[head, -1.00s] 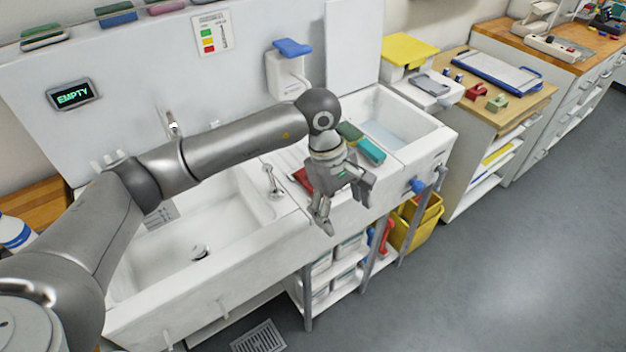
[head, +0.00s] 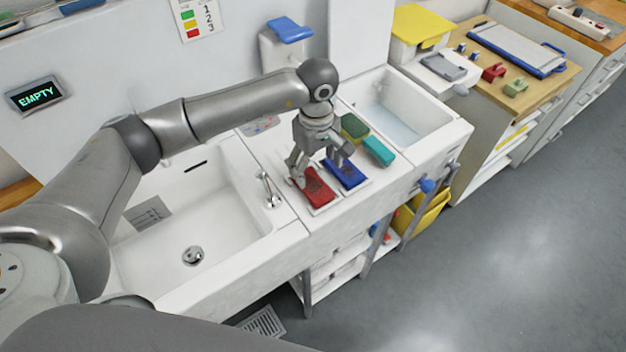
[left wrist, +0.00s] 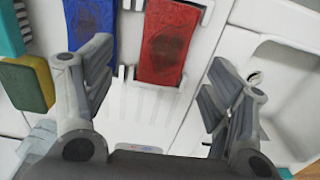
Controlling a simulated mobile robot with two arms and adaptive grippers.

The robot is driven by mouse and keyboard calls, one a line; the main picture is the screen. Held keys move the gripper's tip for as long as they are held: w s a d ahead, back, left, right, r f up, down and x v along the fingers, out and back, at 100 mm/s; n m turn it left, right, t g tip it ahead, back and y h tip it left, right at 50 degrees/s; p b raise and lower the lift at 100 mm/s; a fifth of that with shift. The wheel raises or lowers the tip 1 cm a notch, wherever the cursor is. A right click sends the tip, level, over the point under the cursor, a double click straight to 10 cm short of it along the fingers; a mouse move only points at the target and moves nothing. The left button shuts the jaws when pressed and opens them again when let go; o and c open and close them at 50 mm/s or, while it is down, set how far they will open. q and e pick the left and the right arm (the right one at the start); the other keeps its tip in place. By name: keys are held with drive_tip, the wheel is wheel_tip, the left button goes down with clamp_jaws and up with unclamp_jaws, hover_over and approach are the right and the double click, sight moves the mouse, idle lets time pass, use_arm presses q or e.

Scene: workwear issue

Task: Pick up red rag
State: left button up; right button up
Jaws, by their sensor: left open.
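The red rag (head: 313,188) lies flat on a white tray on the ledge between the two basins. It has a dark smudge on it. A blue rag (head: 346,173) lies beside it to the right. My left gripper (head: 318,170) is open and empty, above the ledge close to the rags. In the left wrist view the red rag (left wrist: 167,42) is at the top centre, beyond the spread fingers (left wrist: 160,95), with the blue rag (left wrist: 91,22) to its left. I cannot tell the exact height of the fingers above the rag. My right gripper is not in view.
A green-and-yellow sponge (head: 354,127) and a teal block (head: 378,151) lie right of the rags. A tap (head: 268,190) stands to the left, by the large basin (head: 165,262). A soap dispenser (head: 285,55) is on the wall behind.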

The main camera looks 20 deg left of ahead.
sight(313, 184)
use_arm(q)
drive_tip(key=shift+s+f, duration=0.15)
drive_tip(key=shift+f, duration=0.4)
drive_tip(key=f+p, duration=0.3)
drive_tip(key=f, duration=0.1)
drive_tip(key=shift+s+a, duration=0.15)
drive_tip(key=shift+a, duration=0.15)
drive_tip(key=shift+f, duration=0.55)
drive_tip(key=shift+c, duration=0.9)
drive_tip(key=c, duration=0.9)
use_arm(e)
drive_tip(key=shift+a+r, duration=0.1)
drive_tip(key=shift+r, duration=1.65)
